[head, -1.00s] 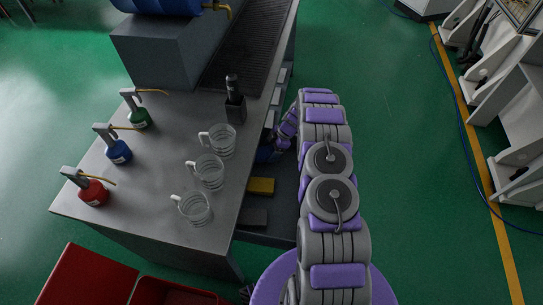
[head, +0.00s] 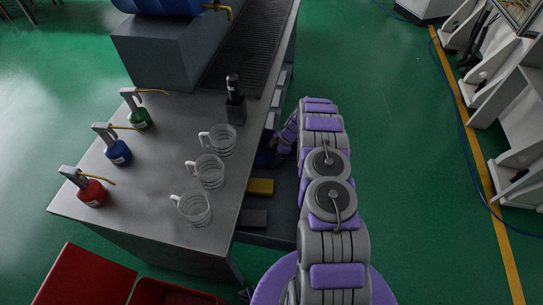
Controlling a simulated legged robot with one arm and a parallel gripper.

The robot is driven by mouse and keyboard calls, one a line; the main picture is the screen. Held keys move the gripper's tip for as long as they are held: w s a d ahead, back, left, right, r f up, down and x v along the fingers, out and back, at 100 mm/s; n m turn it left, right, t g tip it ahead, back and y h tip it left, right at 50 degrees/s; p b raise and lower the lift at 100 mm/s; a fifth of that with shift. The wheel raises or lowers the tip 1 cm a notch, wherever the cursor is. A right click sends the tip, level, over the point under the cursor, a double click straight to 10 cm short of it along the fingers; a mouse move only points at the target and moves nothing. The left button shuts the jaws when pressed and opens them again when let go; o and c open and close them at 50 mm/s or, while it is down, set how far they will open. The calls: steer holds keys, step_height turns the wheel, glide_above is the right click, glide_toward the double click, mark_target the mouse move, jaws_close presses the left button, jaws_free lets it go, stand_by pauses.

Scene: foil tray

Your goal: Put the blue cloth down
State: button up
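A dark blue patch (head: 265,158), which looks like the blue cloth, shows in the head view beside the bench's right edge, at the shelf below the top. Most of it is hidden by the bench top and my arm. My gripper (head: 281,148) reaches in from the right at the far end of my purple and grey arm, right by the blue patch. Its fingers are too small and covered to make out, so I cannot tell whether they hold the cloth.
The grey bench (head: 150,185) carries several clear jugs, including one in front (head: 195,208), and red (head: 92,192), blue (head: 118,151) and green (head: 139,118) oil cans. A yellow block (head: 261,187) and a grey block (head: 252,217) lie on the lower shelf.

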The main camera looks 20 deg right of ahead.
steer(key=shift+s+d+f, duration=0.15)
steer(key=shift+s+f, duration=0.15)
steer(key=shift+s, duration=0.05)
steer(key=shift+r, duration=0.25)
steer(key=w+p+v, duration=0.1)
steer(key=p+v, duration=0.1)
steer(key=v, duration=1)
steer(key=shift+s+p, duration=0.25)
steer(key=shift+p, duration=0.05)
steer(key=shift+r, duration=0.25)
